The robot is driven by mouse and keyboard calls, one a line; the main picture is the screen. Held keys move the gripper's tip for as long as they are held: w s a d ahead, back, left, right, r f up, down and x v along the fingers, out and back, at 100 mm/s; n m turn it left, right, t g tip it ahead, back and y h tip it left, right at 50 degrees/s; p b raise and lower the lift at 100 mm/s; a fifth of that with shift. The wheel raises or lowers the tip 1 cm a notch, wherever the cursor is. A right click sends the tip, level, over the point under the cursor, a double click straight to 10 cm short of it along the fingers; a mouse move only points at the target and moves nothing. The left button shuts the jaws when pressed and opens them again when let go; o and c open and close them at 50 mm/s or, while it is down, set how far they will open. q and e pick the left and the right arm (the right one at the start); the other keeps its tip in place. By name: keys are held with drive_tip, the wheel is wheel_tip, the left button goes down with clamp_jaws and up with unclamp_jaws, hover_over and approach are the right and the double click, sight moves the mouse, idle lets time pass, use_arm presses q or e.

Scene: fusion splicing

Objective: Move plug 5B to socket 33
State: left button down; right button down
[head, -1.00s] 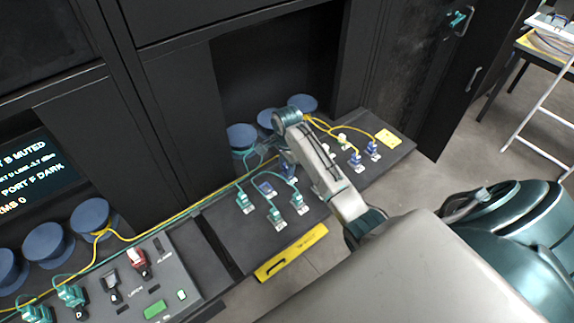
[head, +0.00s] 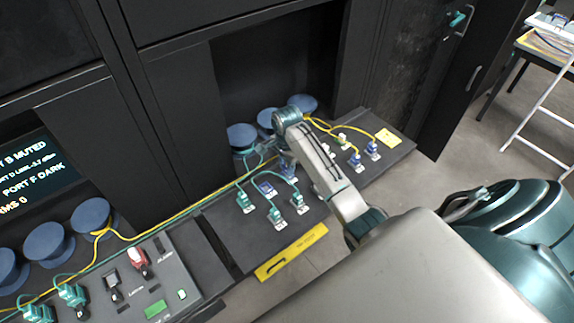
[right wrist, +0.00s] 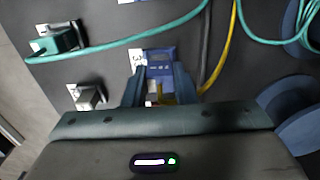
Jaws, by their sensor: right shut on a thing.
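My right gripper (right wrist: 160,92) is shut on a small plug (right wrist: 152,98) with a white and yellow part showing between the fingers. Its body is mostly hidden, and I cannot read its label. Just beyond the fingertips is a blue socket block (right wrist: 161,62), beside a white tag with a partly covered number starting with 3. I cannot tell whether the plug is seated in it. In the head view my right arm reaches over the right-hand panel (head: 232,238), and its wrist hides much of the gripper. My left gripper is not in view.
Teal plugs (head: 275,215) with cables stand close to the left of my right gripper; one also shows in the right wrist view (right wrist: 60,41). Blue plugs (head: 355,158) with yellow cables are to the right. Blue round spools (head: 241,136) stand behind. An empty-looking metal socket (right wrist: 88,97) sits nearby.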

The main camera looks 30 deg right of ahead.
drive_tip(key=shift+f, duration=0.5)
drive_tip(key=c, duration=1.1)
unclamp_jaws()
